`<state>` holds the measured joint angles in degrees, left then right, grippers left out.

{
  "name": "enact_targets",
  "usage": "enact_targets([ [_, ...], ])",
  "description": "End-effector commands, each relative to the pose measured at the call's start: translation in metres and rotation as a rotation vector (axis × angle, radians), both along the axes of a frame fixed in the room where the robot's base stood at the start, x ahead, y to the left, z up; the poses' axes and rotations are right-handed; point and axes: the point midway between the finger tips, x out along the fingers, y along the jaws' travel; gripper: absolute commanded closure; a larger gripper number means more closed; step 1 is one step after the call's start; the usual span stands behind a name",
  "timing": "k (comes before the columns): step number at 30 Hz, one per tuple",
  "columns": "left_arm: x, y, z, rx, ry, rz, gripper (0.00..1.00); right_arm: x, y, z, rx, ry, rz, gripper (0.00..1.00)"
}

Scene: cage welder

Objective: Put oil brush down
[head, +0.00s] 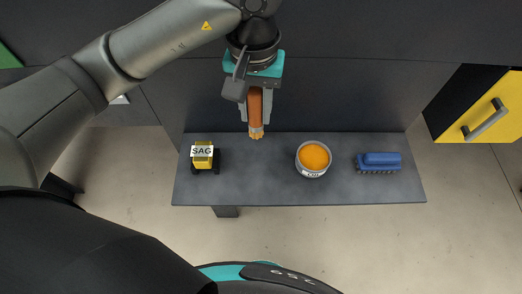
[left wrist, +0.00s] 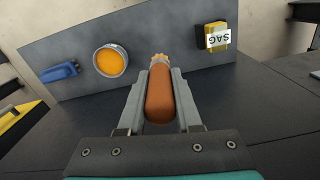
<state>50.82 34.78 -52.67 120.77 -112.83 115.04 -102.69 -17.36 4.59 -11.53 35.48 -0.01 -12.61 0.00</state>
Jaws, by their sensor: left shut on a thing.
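The oil brush (head: 255,106) has an orange-brown handle and pale bristles pointing down in the head view. My left gripper (head: 256,112) is shut on its handle, near the back edge of the grey shelf (head: 240,192). In the left wrist view the brush (left wrist: 159,96) sits between the two fingers of my left gripper (left wrist: 161,80), bristles toward the shelf. I cannot tell whether the bristles touch the shelf. A round tin of orange oil (head: 313,156) stands on the shelf to the right of the brush. My right gripper does not show.
A yellow and black item with a SAG label (head: 203,156) stands at the shelf's left. A blue brush-like block (head: 379,162) lies at its right. Bare shelf lies between the SAG item and the tin. A yellow drawer (head: 484,110) with a handle is at far right.

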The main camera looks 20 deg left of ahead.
Motion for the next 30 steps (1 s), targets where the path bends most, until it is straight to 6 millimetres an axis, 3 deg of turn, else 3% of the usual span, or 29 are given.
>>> enact_targets([
  [12,-0.001,0.0,-0.098,0.001,0.003,0.001,1.0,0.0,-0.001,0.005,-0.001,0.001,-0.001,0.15],
  [19,0.0,0.0,-0.119,0.0,0.0,0.001,1.0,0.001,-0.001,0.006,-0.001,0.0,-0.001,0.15],
  [25,-0.001,0.0,-0.149,-0.001,0.002,0.001,1.0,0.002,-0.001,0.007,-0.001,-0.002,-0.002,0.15],
  [30,0.0,0.0,-0.157,0.0,-0.002,-0.001,1.0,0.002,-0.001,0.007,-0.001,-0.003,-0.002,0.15],
])
